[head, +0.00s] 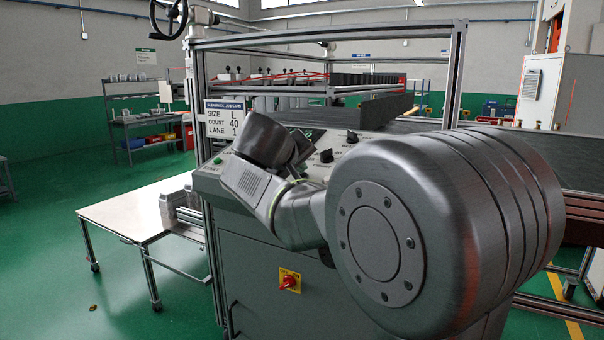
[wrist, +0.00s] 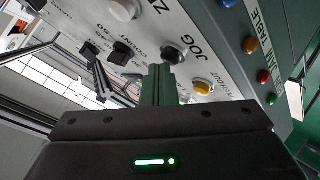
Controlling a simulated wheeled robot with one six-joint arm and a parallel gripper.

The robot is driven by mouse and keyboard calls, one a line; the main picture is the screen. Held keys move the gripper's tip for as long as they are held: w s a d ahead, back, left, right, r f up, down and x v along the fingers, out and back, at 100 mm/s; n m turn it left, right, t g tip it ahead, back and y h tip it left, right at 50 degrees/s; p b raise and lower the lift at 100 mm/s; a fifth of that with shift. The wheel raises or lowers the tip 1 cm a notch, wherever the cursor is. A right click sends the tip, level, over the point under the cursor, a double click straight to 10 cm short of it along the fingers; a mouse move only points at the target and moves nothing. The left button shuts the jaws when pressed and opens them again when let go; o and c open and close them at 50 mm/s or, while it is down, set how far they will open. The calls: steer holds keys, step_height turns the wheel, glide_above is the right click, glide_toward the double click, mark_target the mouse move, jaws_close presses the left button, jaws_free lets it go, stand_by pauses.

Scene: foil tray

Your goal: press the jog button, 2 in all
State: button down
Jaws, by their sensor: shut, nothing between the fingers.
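The jog button (wrist: 175,53) is a dark round cap beside the JOG label on the pale control panel (wrist: 205,35) in the wrist view. My gripper (wrist: 160,70) is shut and empty. Its fingertips overlap the lower left edge of the jog button in the picture; I cannot tell whether they touch it or how far it is pressed. In the head view my arm hides the gripper and the jog button.
A white zero button (wrist: 124,10) and black knobs (wrist: 122,53) are on the left. A job card (head: 226,118) stands behind the panel. A red switch (head: 289,282) is on the cabinet front.

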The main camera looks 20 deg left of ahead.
steer(key=shift+s+r, duration=0.2)
steer(key=shift+r, duration=0.4)
steer(key=shift+r+p, duration=0.1)
steer(key=shift+p, duration=0.2)
steer(key=r+p, duration=0.1)
steer(key=r, duration=0.1)
steer(key=s+r+p, duration=0.1)
steer(key=r+p, duration=0.1)
steer(key=shift+s+r, duration=0.2)
steer(key=shift+r, duration=0.1)
stand_by(2.1)
